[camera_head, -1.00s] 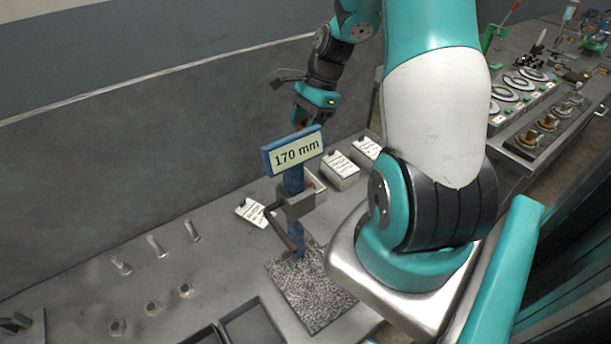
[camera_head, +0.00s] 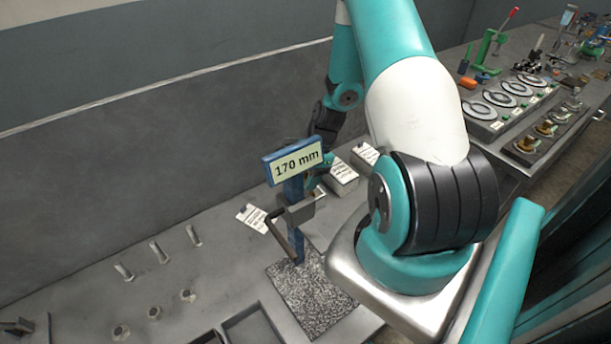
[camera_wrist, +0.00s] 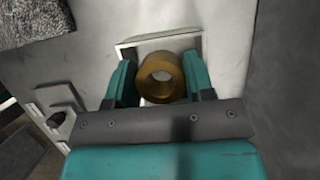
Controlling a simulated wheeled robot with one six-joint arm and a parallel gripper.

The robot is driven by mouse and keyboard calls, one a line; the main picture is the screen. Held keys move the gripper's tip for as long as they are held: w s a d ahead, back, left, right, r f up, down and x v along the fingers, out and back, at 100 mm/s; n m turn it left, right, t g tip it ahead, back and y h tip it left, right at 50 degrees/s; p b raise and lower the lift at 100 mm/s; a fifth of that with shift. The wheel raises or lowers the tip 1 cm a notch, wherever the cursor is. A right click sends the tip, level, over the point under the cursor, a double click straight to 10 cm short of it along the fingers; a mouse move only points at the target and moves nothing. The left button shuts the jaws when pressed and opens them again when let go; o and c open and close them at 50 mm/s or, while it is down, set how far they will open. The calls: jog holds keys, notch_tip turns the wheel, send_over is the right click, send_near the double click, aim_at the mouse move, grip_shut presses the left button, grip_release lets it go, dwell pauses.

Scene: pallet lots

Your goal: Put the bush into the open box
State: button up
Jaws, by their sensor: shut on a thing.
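The bush (camera_wrist: 160,79) is a short brass-coloured ring with a hole through it. In the wrist view it sits between the two teal fingers of my gripper (camera_wrist: 160,82), which is shut on it. The open box (camera_wrist: 190,43) shows as a pale rectangular rim right behind and below the bush. I cannot tell whether the bush is above the rim or inside it. In the head view my gripper (camera_head: 311,181) is low behind the blue stand, which hides the bush and most of the box.
The blue stand (camera_head: 296,227) with the 170 mm sign stands close to my gripper on a speckled plate (camera_head: 312,297). Closed white boxes (camera_head: 341,176) with labels are to its right. A label card (camera_head: 252,216) lies to its left. Bolts and nuts stand at the left.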

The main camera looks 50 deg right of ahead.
jog(key=shift+f+b, duration=0.35)
jog(key=shift+f, duration=0.2)
jog(key=o, duration=1)
